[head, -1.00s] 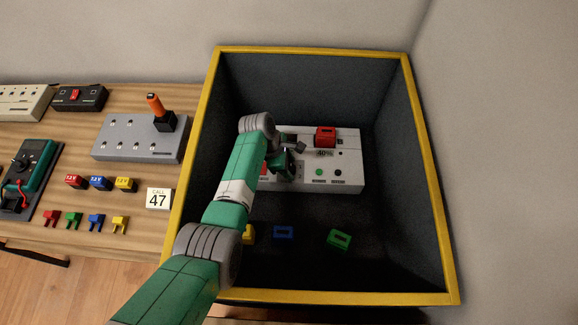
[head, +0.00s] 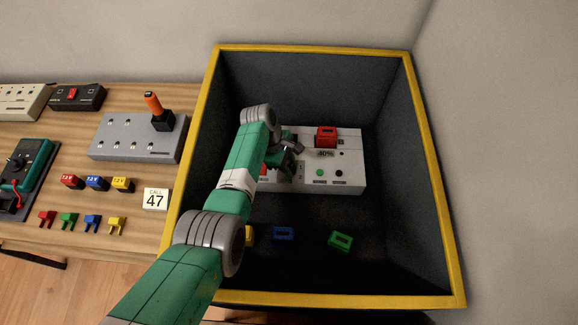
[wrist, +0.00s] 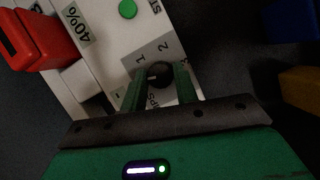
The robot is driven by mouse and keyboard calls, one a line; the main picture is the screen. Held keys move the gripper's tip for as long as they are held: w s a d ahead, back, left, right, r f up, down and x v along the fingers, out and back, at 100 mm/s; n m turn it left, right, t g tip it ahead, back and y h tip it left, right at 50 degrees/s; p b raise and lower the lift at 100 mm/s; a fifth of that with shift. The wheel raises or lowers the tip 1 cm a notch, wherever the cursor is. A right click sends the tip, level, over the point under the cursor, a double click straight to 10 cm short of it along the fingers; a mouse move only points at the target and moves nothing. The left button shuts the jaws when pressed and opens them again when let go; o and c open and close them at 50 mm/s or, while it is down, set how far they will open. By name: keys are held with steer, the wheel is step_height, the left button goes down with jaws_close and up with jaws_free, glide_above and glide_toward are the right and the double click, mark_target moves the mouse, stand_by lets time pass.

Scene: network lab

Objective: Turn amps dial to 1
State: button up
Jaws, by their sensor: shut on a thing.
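The amps dial (wrist: 158,72) is a small dark round knob on a grey label patch printed 1, 2 and 3, in the wrist view. Part of the word beside it is covered by a finger. My gripper (wrist: 161,84) has its two green fingers on either side of the knob and is shut on it. Which number the dial points to cannot be made out. In the head view my gripper (head: 282,160) is over the left part of the white charger unit (head: 348,172) and hides the dial.
The unit lies inside a deep dark bin with a yellow rim (head: 437,180). A red battery (head: 326,137) sits on the unit beside a 40% display. Blue (head: 283,233), green (head: 340,241) and yellow (head: 249,236) blocks lie on the bin floor. A wooden table (head: 120,225) with devices stands left.

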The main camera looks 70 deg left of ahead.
steer(key=m+g+b, duration=0.1)
steer(key=m+b, duration=0.1)
steer(key=m+h+b, duration=0.1)
steer(key=m+b, duration=0.2)
steer(key=shift+w+a+f+g, duration=0.1)
steer(key=shift+w+f+g, duration=0.1)
steer(key=shift+g, duration=0.2)
steer(key=shift+r+m+g+b, duration=0.1)
steer(key=shift+m+g+b, duration=0.5)
steer(key=shift+m+b, duration=0.9)
steer(key=shift+r+m, duration=0.1)
steer(key=shift+m, duration=0.2)
steer(key=o, duration=1)
steer(key=shift+h, duration=0.3)
steer(key=shift+c, duration=0.2)
steer(key=p+v, duration=0.1)
steer(key=v, duration=0.7)
steer(key=shift+p, duration=0.4)
